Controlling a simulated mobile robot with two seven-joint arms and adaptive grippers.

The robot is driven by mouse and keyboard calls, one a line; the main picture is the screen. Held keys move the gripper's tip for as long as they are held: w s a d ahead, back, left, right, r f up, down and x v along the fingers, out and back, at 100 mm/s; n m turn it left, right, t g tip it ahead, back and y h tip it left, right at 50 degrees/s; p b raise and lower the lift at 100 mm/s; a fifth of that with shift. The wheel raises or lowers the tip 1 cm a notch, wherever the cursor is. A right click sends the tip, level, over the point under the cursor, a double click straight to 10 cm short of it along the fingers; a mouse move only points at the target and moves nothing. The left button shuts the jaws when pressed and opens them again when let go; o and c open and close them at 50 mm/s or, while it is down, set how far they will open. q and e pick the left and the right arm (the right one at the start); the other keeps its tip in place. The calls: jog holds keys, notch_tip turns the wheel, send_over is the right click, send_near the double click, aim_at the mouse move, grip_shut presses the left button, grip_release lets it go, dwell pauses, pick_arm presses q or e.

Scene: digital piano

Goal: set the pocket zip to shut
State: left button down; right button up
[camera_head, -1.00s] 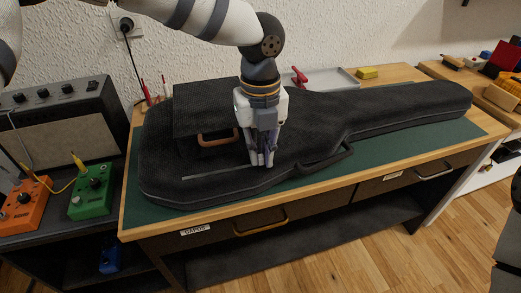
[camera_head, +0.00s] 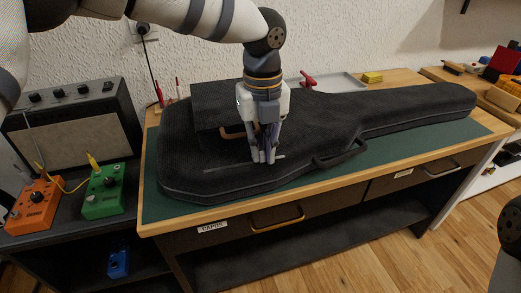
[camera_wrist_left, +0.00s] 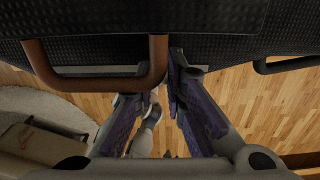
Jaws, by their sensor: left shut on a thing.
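The black instrument case (camera_head: 400,105) lies flat on the bench. The pocket zip (camera_head: 222,168) shows as a thin grey line on its top face, near the front left. My left gripper (camera_head: 263,159) points down at this line, toward its right part, and a short piece of line shows right of the fingers. The gripper is shut on what seems to be the zip's pull, which the fingers hide. In the left wrist view, the fingers (camera_wrist_left: 162,98) are beside the brown handle (camera_wrist_left: 157,68); the pull cannot be made out there. My right gripper is out of view.
A raised black box part (camera_head: 215,100) with the brown handle stands just behind and left of the gripper. The case's black side handle (camera_head: 340,154) is to the right. A green mat (camera_head: 165,208) lies under the case. A grey tray (camera_head: 340,82) stands behind.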

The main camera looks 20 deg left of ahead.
aim_at(263, 152)
pick_arm(q)
jog(key=shift+d, duration=0.1)
jog(key=c, duration=1.6)
grip_release()
jog(key=shift+c, duration=0.2)
notch_tip(263, 152, up, 12)
